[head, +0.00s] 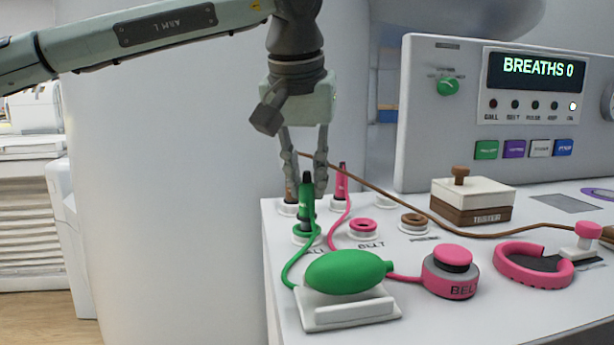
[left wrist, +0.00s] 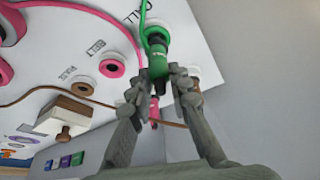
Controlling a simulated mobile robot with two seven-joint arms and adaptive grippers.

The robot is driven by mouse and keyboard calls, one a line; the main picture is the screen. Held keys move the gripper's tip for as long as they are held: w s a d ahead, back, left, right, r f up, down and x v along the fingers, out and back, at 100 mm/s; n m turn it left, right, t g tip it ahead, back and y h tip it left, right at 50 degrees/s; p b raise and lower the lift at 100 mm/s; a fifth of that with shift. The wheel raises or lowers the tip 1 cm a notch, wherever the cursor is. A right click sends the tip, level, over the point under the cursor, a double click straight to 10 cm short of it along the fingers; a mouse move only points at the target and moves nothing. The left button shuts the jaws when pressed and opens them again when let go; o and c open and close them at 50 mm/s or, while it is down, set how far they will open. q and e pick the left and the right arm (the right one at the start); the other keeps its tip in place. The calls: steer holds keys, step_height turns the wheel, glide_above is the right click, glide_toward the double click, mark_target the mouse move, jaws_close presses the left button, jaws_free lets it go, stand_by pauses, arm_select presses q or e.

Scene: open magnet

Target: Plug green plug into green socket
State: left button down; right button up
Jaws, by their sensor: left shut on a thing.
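The green plug (head: 306,192) stands upright, and my left gripper (head: 305,188) is shut on its upper part. The plug's lower end is at the green socket (head: 301,239) near the panel's left edge; I cannot tell whether it is fully seated. In the left wrist view the green plug (left wrist: 158,65) sits between my left fingertips (left wrist: 170,82), its far end meeting the ring of the green socket (left wrist: 155,32). A green cord runs from the plug to the green bulb (head: 345,272). My right gripper is not in view.
A pink plug (head: 341,182) and a brown plug (head: 289,190) stand in holders close behind. A pink socket (head: 364,228) and a brown socket (head: 413,221) lie to the right. A brown cord (head: 385,192) passes by my fingers. The monitor (head: 430,110) reads "BREATHS 0".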

arm_select(q)
steer(key=shift+f, duration=0.7)
steer(key=c, duration=1.3)
jaws_free()
steer(key=shift+c, duration=0.2)
